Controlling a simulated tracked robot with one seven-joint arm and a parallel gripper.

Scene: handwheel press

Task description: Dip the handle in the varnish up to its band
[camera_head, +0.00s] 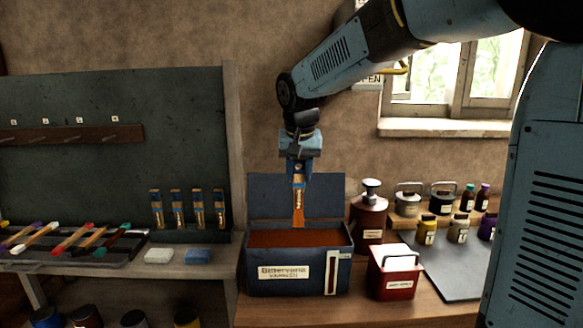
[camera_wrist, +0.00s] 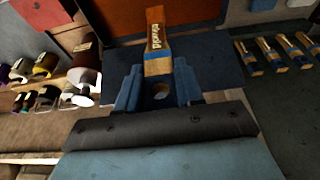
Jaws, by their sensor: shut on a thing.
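My gripper (camera_head: 299,166) is shut on a wooden handle (camera_head: 298,207) with lettering on its side. The handle hangs straight down over the blue varnish box (camera_head: 257,283). The red-brown varnish (camera_head: 285,240) shows inside the box. The handle's lower end shows against the rear of the varnish; I cannot tell its exact height, but no part looks sunk. In the wrist view the handle (camera_wrist: 155,40) sticks out between my gripper's fingers (camera_wrist: 159,82), its whole far end visible against the varnish (camera_wrist: 115,15).
The box's raised lid (camera_head: 330,195) stands behind the handle. A red tin (camera_head: 394,272) and a dark red bottle (camera_head: 369,215) stand at the right.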

